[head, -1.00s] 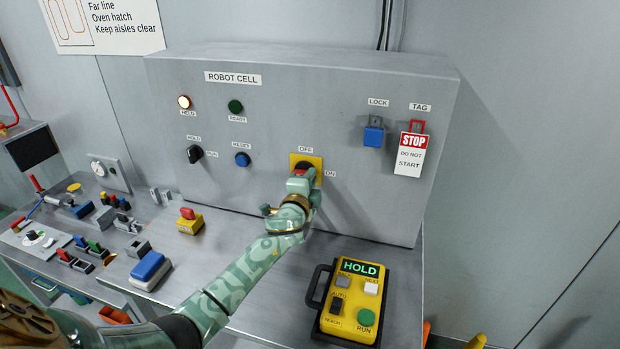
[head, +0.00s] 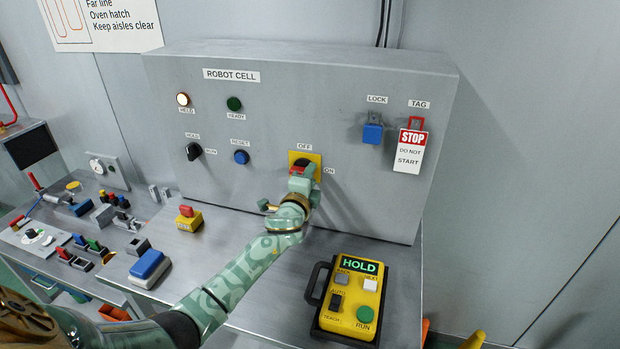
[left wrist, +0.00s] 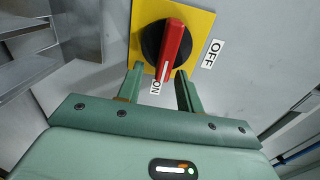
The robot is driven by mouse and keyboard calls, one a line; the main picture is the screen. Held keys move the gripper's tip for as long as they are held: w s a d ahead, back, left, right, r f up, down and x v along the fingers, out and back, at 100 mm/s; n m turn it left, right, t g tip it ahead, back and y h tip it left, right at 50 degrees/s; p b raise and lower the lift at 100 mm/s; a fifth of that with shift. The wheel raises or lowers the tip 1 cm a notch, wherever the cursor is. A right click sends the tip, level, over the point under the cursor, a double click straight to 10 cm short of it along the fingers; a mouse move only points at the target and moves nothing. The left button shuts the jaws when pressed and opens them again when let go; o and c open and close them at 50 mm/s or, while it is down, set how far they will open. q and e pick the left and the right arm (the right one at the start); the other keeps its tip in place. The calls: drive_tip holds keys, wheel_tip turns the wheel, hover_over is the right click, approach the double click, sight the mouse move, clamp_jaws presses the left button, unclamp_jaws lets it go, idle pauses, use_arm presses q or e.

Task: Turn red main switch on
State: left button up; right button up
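The red main switch (head: 299,169) is a red handle on a black round base over a yellow plate (head: 317,160) on the grey panel. In the left wrist view the red handle (left wrist: 171,50) has its white-striped end toward the ON label (left wrist: 156,87), with the OFF label (left wrist: 211,53) off to its side. My left gripper (head: 300,184) is at the switch and partly hides it. In the left wrist view its two fingers (left wrist: 160,76) are spread, one on each side of the handle's end. I cannot tell whether either finger touches it. My right gripper is not in view.
A yellow pendant (head: 351,300) showing HOLD lies on the bench right of my left arm. A yellow box with a red button (head: 189,218) and a blue button block (head: 149,266) stand to the left. A blue lock (head: 372,133) and a STOP tag (head: 410,150) hang on the panel.

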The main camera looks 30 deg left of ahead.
use_arm(q)
drive_tip(key=p+v, duration=0.1)
drive_tip(key=v, duration=1.5)
drive_tip(key=shift+s+d, duration=0.1)
drive_tip(key=shift+s, duration=0.15)
